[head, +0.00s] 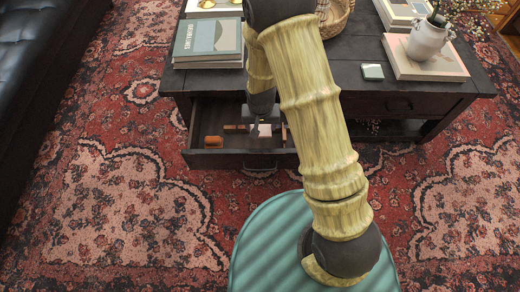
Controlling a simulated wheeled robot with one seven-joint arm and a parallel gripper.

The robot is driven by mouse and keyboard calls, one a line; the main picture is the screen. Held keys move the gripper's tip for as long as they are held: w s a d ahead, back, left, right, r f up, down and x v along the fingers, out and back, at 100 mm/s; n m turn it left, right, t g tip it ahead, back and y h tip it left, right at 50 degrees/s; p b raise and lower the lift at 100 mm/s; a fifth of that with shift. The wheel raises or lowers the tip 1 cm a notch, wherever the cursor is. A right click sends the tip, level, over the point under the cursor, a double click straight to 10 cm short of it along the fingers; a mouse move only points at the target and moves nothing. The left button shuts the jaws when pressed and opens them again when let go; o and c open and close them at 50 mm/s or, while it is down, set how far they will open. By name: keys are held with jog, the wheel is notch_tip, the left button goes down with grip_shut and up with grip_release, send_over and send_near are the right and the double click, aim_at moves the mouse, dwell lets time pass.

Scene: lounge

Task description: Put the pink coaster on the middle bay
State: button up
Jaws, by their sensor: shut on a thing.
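My gripper (262,121) points down into the open drawer of the dark table, partly hidden by my own arm. It is shut on a small pale, pinkish-white square piece (265,130), which looks like the pink coaster. The piece is low, within the drawer (240,158); I cannot tell whether it touches the drawer floor. Brown wooden pieces (236,128) that may be dividers stand to its left, and another (284,132) to its right. The piece appears between them, in the middle part of the drawer.
An orange-brown block (213,141) lies in the left part of the drawer. On the dark table (355,52) are stacked books (208,40), a green-and-white coaster (372,72), and a white vase (427,40) on a book. A dark sofa (30,60) stands far left; patterned rug (110,215) lies clear in front.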

jog(key=shift+a+f, duration=0.1)
jog(key=shift+a, duration=0.05)
jog(key=b, duration=0.2)
send_over(260, 145)
jog(key=shift+s+f, duration=0.2)
jog(key=shift+f, duration=2.3)
notch_tip(260, 145, down, 4)
jog(key=b, duration=0.2)
jog(key=shift+f+b, duration=0.2)
jog(key=shift+b, duration=0.2)
jog(key=shift+s+a+f, duration=0.1)
jog(key=shift+f, duration=0.2)
jog(key=shift+f, duration=0.15)
jog(key=o, duration=1.2)
